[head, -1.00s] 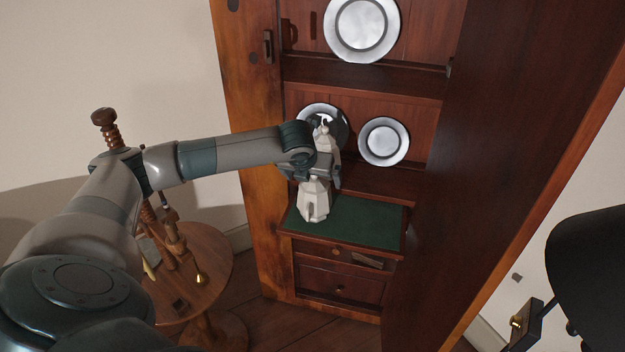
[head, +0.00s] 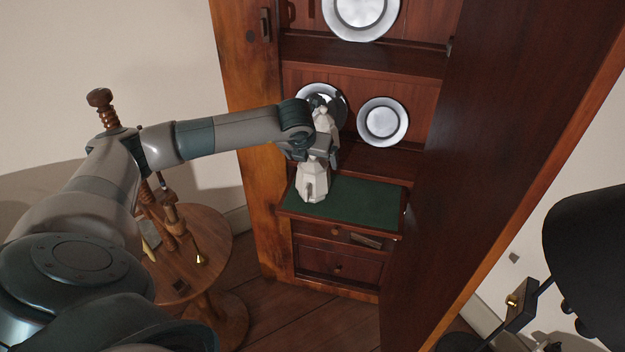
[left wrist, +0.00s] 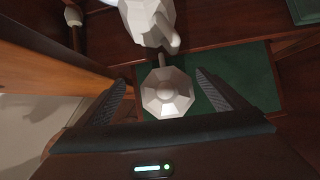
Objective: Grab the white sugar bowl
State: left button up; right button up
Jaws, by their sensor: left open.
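In the left wrist view, a white faceted vessel (left wrist: 167,92) with an eight-sided lid and round knob shows from above; it looks like the sugar bowl. A second white faceted vessel (left wrist: 148,18) with a projecting spout or handle is just beyond it, cut by the top edge. My left gripper (left wrist: 165,82) is open, its dark fingers on either side of the lidded vessel with gaps. In the head view, my left gripper (head: 326,160) is over the cabinet's desk, hiding parts of the white pieces. A white faceted body (head: 312,184) shows below it on the green mat.
The green mat (head: 358,198) is clear to the right. Metal plates (head: 382,121) stand on the shelves behind. A large dark door panel (head: 480,150) closes off the right side. A round wooden table (head: 205,235) stands at lower left.

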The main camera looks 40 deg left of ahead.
pick_arm(q)
jog(key=m, duration=0.1)
jog(key=d+r+m, duration=0.1)
jog(key=m, duration=0.1)
jog(key=shift+s+r, duration=0.2)
jog(key=shift+s, duration=0.1)
jog(key=s+d+r+m, duration=0.2)
jog(key=s+r+m, duration=0.2)
jog(key=m, duration=1.1)
jog(key=s+d+r+m+y, duration=0.1)
jog(key=s+d+r+m, duration=0.2)
jog(key=m, duration=1.2)
notch_tip(320, 180, up, 4)
jog(key=shift+s+f+g+p, duration=0.1)
jog(key=shift+s+g+p, duration=0.2)
jog(key=shift+s+p, duration=0.15)
pick_arm(e)
jog(key=shift+s+d+f, duration=0.1)
jog(key=shift+s+f, duration=0.15)
jog(key=shift+f, duration=0.25)
jog(key=shift+s+d+f, duration=0.1)
jog(key=shift+s+f, duration=0.15)
jog(key=shift+f, duration=0.25)
